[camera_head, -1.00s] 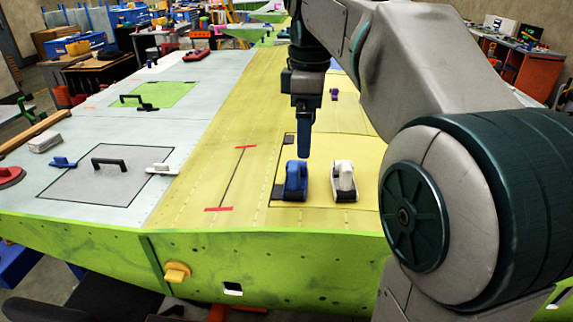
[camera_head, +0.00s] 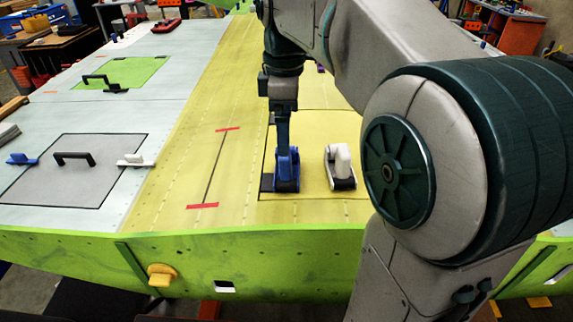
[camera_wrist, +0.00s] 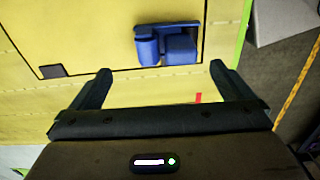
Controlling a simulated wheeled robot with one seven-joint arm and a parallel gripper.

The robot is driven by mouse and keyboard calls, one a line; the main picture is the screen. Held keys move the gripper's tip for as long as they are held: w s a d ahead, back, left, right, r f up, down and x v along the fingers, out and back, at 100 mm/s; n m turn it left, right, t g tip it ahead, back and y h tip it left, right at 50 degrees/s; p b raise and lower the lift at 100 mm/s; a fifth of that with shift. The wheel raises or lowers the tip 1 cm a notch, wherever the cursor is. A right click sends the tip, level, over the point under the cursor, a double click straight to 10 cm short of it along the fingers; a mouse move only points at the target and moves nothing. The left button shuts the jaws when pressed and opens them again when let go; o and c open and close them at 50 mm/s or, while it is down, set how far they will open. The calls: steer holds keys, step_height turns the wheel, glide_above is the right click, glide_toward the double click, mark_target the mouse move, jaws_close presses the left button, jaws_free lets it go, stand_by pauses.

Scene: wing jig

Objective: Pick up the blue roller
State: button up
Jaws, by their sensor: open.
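The blue roller (camera_head: 286,172) stands on the yellow panel near the front of the wing surface, with a dark pad at its left. In the wrist view the blue roller (camera_wrist: 166,46) lies beyond the fingertips, roughly centred between them. My gripper (camera_wrist: 160,78) is open, its two dark fingers spread apart with nothing between them. In the head view my gripper (camera_head: 282,142) is just above the roller and overlaps it in the picture. I cannot tell there whether it touches the roller.
A white roller (camera_head: 341,168) stands close on the right of the blue one. A grey hatch with a black handle (camera_head: 73,157), a small blue tool (camera_head: 21,159) and a white tool (camera_head: 135,160) are at the left. The green front edge (camera_head: 190,248) drops off close by.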

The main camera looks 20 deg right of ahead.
mark_target(286, 164)
steer(key=shift+s+f, duration=0.15)
steer(key=shift+f, duration=1.25)
steer(key=shift+s+f, duration=0.15)
steer(key=shift+f, duration=1.25)
steer(key=c, duration=1.1)
